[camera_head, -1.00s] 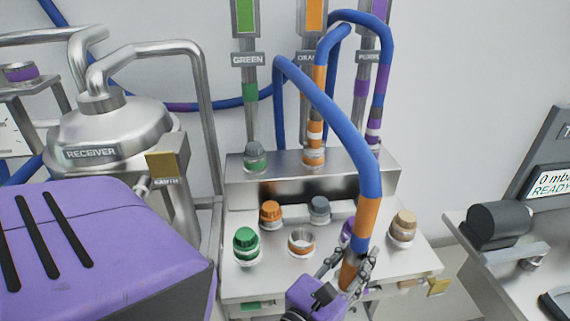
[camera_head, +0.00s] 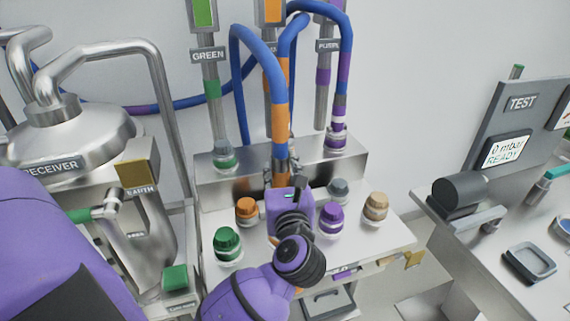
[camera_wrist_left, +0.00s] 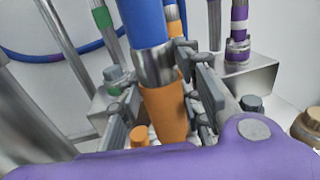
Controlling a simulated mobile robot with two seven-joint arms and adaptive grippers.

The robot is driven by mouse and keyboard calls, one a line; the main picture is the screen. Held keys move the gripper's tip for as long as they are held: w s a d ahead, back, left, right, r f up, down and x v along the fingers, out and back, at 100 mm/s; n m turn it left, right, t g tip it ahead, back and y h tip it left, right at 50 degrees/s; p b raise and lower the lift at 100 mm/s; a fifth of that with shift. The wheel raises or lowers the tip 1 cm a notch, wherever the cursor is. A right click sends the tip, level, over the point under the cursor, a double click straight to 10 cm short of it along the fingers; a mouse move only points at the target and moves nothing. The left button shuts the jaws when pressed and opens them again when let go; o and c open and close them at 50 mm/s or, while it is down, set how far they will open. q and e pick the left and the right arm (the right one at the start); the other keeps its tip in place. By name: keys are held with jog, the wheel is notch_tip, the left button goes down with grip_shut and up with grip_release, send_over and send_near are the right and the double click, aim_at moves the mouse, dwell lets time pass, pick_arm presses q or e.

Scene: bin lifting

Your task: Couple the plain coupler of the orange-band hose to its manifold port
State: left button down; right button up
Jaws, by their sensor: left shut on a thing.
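My left gripper (camera_head: 281,172) is shut on the orange-band hose (camera_head: 281,120) near its lower end, above the manifold (camera_head: 375,240). In the left wrist view the hose's blue length (camera_wrist_left: 140,22), a metal ring (camera_wrist_left: 153,66) and an orange section (camera_wrist_left: 164,113) run down between the fingers (camera_wrist_left: 160,100). The hose arches back to the column behind. The coupler's lower end is hidden by my gripper and wrist. The open metal port in the manifold's front row is also hidden behind them. My right gripper is not in view.
Green (camera_head: 228,243), orange (camera_head: 246,210), purple (camera_head: 331,218), grey (camera_head: 339,190) and tan (camera_head: 376,205) capped ports stand close around my gripper. The receiver (camera_head: 70,135) is at left. A test bench (camera_head: 480,225) with a screen is at right.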

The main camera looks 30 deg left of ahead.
aim_at(281, 185)
pick_arm(q)
notch_tip(281, 185, down, 2)
jog(key=shift+f+b, duration=0.2)
jog(key=shift+b, duration=0.3)
jog(key=shift+f+b, duration=0.3)
jog(key=shift+f, duration=0.1)
jog(key=shift+r, duration=0.25)
jog(key=shift+r+p, duration=0.4)
jog(key=shift+f, duration=0.45)
jog(key=shift+d+f+b, duration=0.1)
jog(key=shift+f+b, duration=0.4)
jog(key=shift+f, duration=0.05)
jog(key=shift+f+b, duration=0.4)
jog(key=shift+f, duration=0.25)
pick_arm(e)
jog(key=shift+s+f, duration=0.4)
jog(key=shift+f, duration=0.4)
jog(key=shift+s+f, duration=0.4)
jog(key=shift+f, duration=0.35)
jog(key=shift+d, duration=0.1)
